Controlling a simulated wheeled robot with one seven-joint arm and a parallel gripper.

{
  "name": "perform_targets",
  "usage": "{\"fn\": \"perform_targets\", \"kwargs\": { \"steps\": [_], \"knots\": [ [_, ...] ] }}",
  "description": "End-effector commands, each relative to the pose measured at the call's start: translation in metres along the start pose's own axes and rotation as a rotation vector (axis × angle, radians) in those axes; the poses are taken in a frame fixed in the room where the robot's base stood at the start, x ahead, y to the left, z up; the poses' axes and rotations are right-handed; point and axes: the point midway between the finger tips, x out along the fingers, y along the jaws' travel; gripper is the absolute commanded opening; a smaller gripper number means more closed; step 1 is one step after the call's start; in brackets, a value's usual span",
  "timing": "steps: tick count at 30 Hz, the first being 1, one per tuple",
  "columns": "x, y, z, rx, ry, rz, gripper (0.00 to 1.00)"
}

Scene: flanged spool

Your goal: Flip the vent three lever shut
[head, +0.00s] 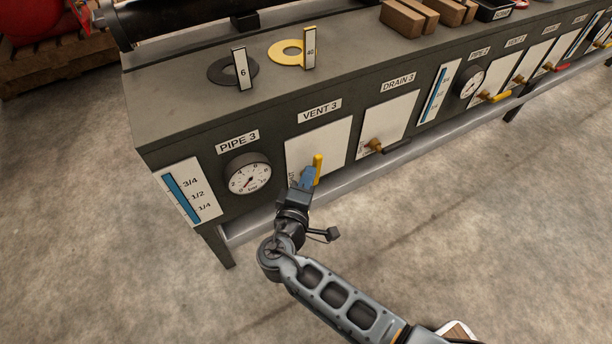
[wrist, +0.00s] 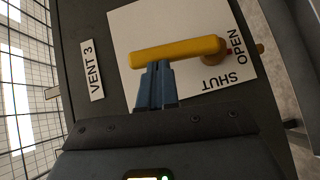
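The yellow vent three lever (head: 318,166) stands upright on its white plate (head: 333,138) under the VENT 3 label (head: 320,111). In the wrist view the lever (wrist: 175,50) runs from its brass pivot at right toward the VENT 3 label at left. The words SHUT and OPEN are printed near the pivot end; the lever points away from both. My gripper (head: 307,174) is at the lever's left side in the head view. In the wrist view its blue fingers (wrist: 156,72) are together, with tips at the lever's edge, seemingly touching it. Nothing shows between them.
A round gauge (head: 248,173) and a level strip (head: 187,193) are to the left on the same panel. The DRAIN 3 valve (head: 375,145) is to the right. A ledge (head: 345,190) runs along below.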

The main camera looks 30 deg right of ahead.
Motion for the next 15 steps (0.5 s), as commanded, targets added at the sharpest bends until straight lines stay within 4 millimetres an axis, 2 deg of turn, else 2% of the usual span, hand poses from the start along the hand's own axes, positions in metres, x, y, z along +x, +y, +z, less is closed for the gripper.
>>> {"fn": "perform_targets", "kwargs": {
  "steps": [6,15],
  "knots": [
    [0.008,0.011,0.009,0.103,-0.003,-0.1,0.0],
    [0.025,0.017,0.026,0.305,-0.003,-0.302,0.0]
  ]
}}
